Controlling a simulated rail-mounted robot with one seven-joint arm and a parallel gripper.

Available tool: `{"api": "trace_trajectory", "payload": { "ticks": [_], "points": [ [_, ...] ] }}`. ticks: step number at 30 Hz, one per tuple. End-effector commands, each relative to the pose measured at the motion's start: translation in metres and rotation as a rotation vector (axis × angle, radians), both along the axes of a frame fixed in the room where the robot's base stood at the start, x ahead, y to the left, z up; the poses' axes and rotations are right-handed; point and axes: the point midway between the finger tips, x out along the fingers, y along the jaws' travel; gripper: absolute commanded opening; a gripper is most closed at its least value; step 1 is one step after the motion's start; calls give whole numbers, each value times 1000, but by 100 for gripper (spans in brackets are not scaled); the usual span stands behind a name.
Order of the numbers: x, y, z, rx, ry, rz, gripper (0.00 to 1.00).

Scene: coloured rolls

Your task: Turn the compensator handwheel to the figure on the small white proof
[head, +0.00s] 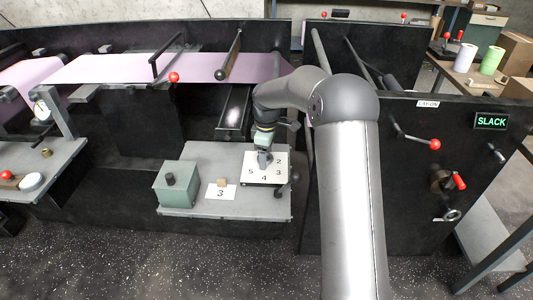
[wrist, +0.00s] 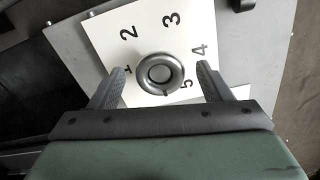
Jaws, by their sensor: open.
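My gripper (wrist: 161,68) is open, one finger on each side of the wheel, with gaps visible between fingers and rim. In the head view my gripper (head: 264,160) is over the plate (head: 252,160) and hides most of the wheel. The small white proof (head: 213,194) left of the plate shows a 3.
A green box (head: 175,188) with a black knob stands left on the same grey shelf (head: 210,155). A black panel (head: 400,190) at right carries red-tipped levers and a lit SLACK sign (head: 491,121).

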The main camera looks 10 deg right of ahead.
Motion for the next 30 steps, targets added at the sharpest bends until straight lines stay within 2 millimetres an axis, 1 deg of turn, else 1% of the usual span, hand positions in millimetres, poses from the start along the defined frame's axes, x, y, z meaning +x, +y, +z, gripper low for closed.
{"api": "trace_trajectory", "payload": {
  "ticks": [1,2,3,5,11,17,23,30],
  "points": [
    [0,0,0,0,0,0,63],
    [0,0,0,0,0,0,55],
    [0,0,0,0,0,0,44],
    [0,0,0,0,0,0,27],
    [0,0,1,0,0,-4,27],
    [0,0,1,0,0,-51,27],
    [-1,1,2,-1,0,-168,27],
    [-1,1,2,-1,0,-383,27]
  ]
}}
